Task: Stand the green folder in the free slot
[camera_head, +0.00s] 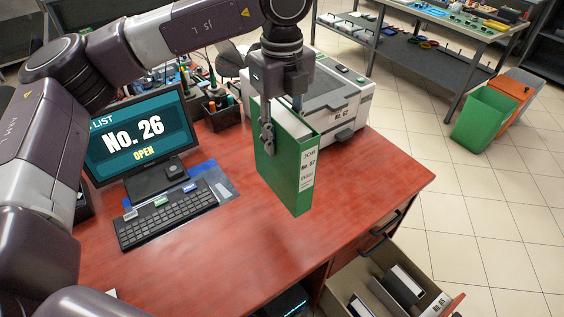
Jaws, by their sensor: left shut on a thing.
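The green folder (278,172) is upright, with a white spine label that seems to read "JOB No. 57". My left gripper (268,135) is shut on its upper part and holds it from above, in front of the printer. The folder appears to hang above the red desk; its exact height is hard to tell. An open drawer (336,294) at the lower right holds several dark folders, with gaps between them. Its lower part is cut off by the picture edge, so I cannot tell which gap is the free slot. My right gripper is not in view.
A monitor (137,140) showing "No. 26 OPEN" and a keyboard (168,213) stand on the left of the red desk (235,262). A printer (345,100) stands behind the folder. Green and orange bins (484,118) stand on the tiled floor. The desk's front right is clear.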

